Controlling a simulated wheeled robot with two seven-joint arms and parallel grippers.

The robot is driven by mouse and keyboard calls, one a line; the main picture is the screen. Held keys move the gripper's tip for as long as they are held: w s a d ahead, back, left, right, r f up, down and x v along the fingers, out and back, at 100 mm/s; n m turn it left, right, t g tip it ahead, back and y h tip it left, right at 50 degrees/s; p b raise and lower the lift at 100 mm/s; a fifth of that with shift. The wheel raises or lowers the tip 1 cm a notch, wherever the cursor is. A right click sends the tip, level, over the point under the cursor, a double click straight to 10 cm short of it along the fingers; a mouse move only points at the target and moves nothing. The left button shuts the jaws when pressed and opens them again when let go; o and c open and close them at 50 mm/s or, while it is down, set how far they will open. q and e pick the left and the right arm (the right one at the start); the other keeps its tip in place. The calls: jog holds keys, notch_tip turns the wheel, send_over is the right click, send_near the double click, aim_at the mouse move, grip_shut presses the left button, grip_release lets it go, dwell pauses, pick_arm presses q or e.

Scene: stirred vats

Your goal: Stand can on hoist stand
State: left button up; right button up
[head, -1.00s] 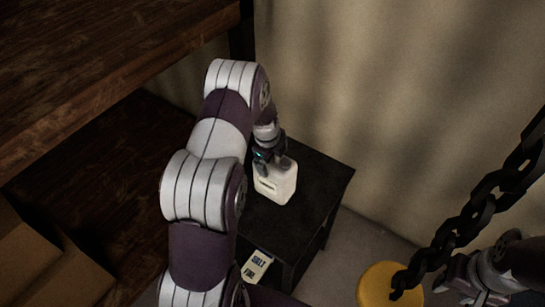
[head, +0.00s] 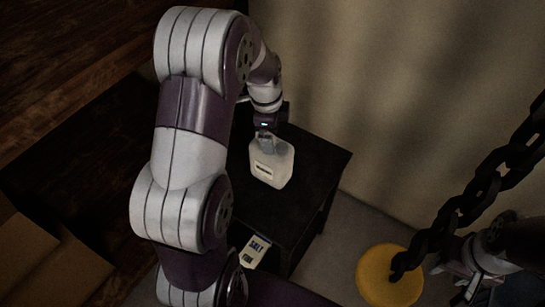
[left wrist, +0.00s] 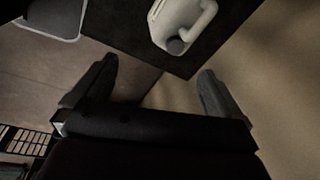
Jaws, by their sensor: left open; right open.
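The can (head: 271,163) is a pale jug with a handle, a dark cap and a label. It stands upright on a black stand (head: 312,165). I cannot tell from a label whether this is the hoist stand. My left gripper (head: 267,142) is open by the can's top, at its far side in the head view. In the left wrist view the can (left wrist: 178,22) lies beyond the spread fingers (left wrist: 160,88), with nothing between them. My right gripper (head: 470,282) is open at the lower right, partly hidden, beside the chain.
A heavy dark chain (head: 470,195) hangs at the right and meets a round yellow piece (head: 385,275). A lettered sign (head: 256,250) is at the stand's near left. Wooden shelving (head: 60,50) and brown boxes (head: 50,262) are at the left. A wall is behind the stand.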

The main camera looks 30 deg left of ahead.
pick_arm(q)
jog(key=s+d+n, duration=1)
jog(key=s+n, duration=0.4)
jog(key=s, duration=0.1)
jog(key=shift+s+r+g, duration=0.2)
jog(key=shift+r+g, duration=0.1)
